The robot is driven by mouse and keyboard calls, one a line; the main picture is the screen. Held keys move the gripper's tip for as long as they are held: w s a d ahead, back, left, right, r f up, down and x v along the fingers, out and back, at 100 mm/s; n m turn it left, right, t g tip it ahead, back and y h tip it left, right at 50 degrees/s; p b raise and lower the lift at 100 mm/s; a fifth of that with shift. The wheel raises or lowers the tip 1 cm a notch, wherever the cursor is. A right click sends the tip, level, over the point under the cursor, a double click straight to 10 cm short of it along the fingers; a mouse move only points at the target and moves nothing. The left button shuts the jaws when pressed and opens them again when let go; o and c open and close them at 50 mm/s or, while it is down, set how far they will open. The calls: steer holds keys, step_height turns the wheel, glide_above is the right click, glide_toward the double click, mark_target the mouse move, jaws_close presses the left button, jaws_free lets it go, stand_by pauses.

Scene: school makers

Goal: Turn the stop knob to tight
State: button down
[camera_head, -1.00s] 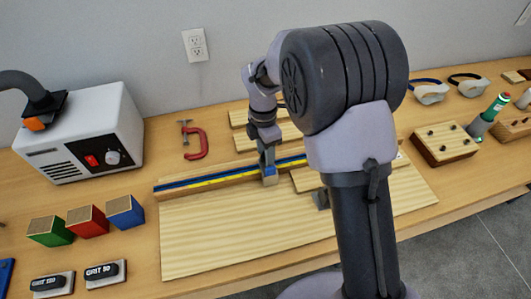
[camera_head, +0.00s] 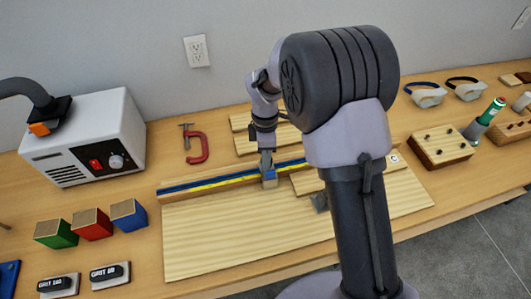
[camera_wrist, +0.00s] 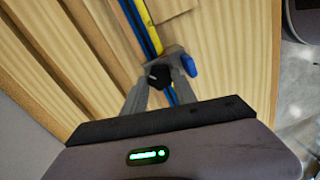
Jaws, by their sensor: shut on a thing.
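The stop knob (camera_wrist: 158,76) is a small black knob on a stop block that sits on a blue and yellow rail (camera_head: 225,180). In the wrist view my gripper (camera_wrist: 160,80) has its two grey fingers on either side of the knob, shut on it. A blue part (camera_wrist: 189,65) of the stop shows beside the right finger. In the head view my gripper (camera_head: 268,172) is over the rail's middle, and the knob itself is hidden there. Any tight marking is too small to make out.
A pale board (camera_head: 230,235) lies in front of the rail. A red clamp (camera_head: 197,147) lies behind it. A white machine (camera_head: 95,140) and colored blocks (camera_head: 92,224) stand at left. A block with holes (camera_head: 440,146) is at right.

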steer(key=m+p, duration=0.1)
steer(key=m, duration=0.2)
steer(key=shift+m, duration=0.4)
steer(key=m, duration=0.4)
steer(key=shift+w+d+p, duration=0.1)
steer(key=shift+p, duration=0.25)
steer(key=m, duration=0.5)
steer(key=shift+y, duration=0.3)
steer(key=m, duration=0.3)
steer(key=shift+d+m+t, duration=0.1)
steer(key=shift+m+t, duration=0.2)
steer(key=m+b, duration=0.1)
steer(key=m, duration=0.6)
steer(key=shift+d+t+b, duration=0.1)
steer(key=shift+t+b, duration=0.2)
steer(key=m, duration=0.3)
steer(key=shift+m+b, duration=0.4)
steer(key=shift+s+m+b, duration=0.2)
steer(key=shift+m+b, duration=0.2)
steer(key=shift+m, duration=1.5)
